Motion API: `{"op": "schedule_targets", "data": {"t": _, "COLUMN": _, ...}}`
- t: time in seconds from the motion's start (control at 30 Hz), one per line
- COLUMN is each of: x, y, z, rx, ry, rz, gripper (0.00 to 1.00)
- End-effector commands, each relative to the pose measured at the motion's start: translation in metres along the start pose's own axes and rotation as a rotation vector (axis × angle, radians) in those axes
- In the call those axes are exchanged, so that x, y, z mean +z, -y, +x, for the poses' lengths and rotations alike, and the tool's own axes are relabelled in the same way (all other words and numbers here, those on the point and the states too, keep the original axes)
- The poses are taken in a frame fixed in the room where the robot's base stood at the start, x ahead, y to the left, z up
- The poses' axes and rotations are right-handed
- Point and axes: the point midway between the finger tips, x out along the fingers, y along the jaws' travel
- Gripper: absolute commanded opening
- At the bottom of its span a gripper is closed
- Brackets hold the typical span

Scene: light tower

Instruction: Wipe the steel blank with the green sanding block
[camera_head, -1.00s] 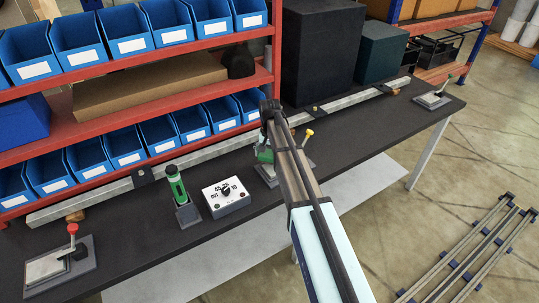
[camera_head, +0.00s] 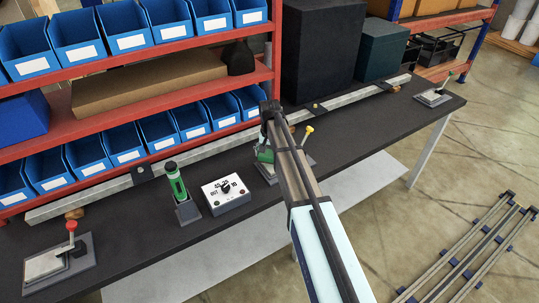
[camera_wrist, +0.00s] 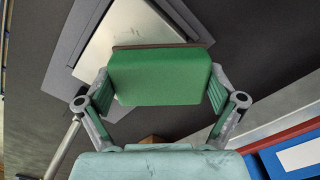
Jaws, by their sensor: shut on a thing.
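The green sanding block (camera_wrist: 160,76) is gripped between the two fingers of my gripper (camera_wrist: 160,92) in the wrist view. Its dark edge faces the steel blank (camera_wrist: 128,34), a bright flat plate on a grey fixture (camera_wrist: 62,46). The block overlaps part of the plate; I cannot tell whether they touch. In the head view a bit of the green block (camera_head: 264,156) shows left of my arm, over the middle fixture with the yellow-knobbed lever (camera_head: 309,130). My arm hides most of that plate there.
A white dial box (camera_head: 226,191) and a green cylinder in a stand (camera_head: 177,182) stand to the left. A red-knobbed fixture (camera_head: 60,262) is at the far left, a green-knobbed one (camera_head: 434,97) at the far right. A long metal rail (camera_head: 100,194) runs behind, before the blue-bin shelf.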

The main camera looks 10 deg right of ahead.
Motion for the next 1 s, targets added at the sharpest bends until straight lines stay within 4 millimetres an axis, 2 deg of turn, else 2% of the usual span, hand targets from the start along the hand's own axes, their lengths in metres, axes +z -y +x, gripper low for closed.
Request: {"op": "schedule_targets", "data": {"t": 1.0, "x": 0.039, "y": -0.039, "z": -0.001, "rx": 0.000, "ry": 0.000, "rz": 0.001, "gripper": 0.55}}
